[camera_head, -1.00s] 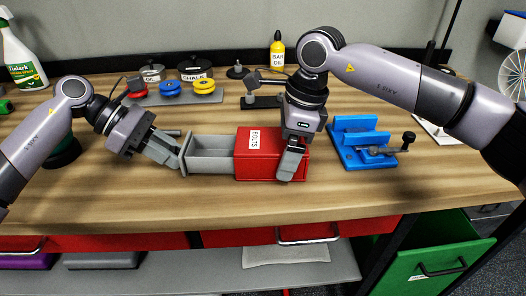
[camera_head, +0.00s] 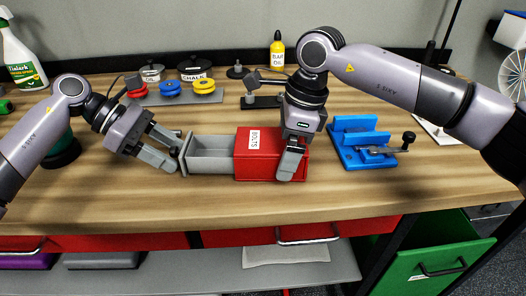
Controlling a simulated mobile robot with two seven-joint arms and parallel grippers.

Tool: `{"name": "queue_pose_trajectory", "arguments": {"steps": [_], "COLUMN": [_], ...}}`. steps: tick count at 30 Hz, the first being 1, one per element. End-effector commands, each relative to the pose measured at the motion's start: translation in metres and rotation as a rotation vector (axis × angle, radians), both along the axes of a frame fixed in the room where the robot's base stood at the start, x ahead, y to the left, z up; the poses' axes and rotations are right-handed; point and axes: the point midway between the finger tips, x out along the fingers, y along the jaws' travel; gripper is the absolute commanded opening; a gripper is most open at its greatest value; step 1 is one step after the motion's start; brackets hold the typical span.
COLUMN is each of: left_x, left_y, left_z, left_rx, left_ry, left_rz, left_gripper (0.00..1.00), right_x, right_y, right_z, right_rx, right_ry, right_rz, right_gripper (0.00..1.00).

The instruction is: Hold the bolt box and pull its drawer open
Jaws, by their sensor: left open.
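The red bolt box (camera_head: 250,166), labelled BOLTS, sits on the wooden workbench. Its grey drawer (camera_head: 212,156) is pulled far out to the left and looks empty inside. My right gripper (camera_head: 290,160) comes down over the right part of the box and is shut on it; one finger shows against the front side and the other is hidden. My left gripper (camera_head: 175,156) is open and empty at the left, with its fingertips close to the drawer's front panel. I cannot tell whether they touch it.
A blue vise (camera_head: 357,143) with a grey handle stands right of the box. Behind are a rack with colored discs (camera_head: 170,90), dark lidded pots (camera_head: 195,68) and a yellow bottle (camera_head: 277,50). The bench front (camera_head: 200,208) is clear. A green drawer (camera_head: 430,262) stands open below right.

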Motion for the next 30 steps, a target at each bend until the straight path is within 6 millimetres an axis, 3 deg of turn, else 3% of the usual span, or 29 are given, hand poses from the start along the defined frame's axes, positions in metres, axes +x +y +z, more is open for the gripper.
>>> {"name": "queue_pose_trajectory", "arguments": {"steps": [30], "left_x": [0.006], "left_y": [0.057], "left_z": [0.048], "left_rx": [0.0], "left_ry": [-0.001], "left_rz": [0.001], "left_gripper": [0.51], "right_x": [0.0], "right_y": [0.0], "right_z": [0.001], "right_rx": [0.002], "right_ry": [-0.001], "right_rz": [0.0], "right_gripper": [0.65]}}
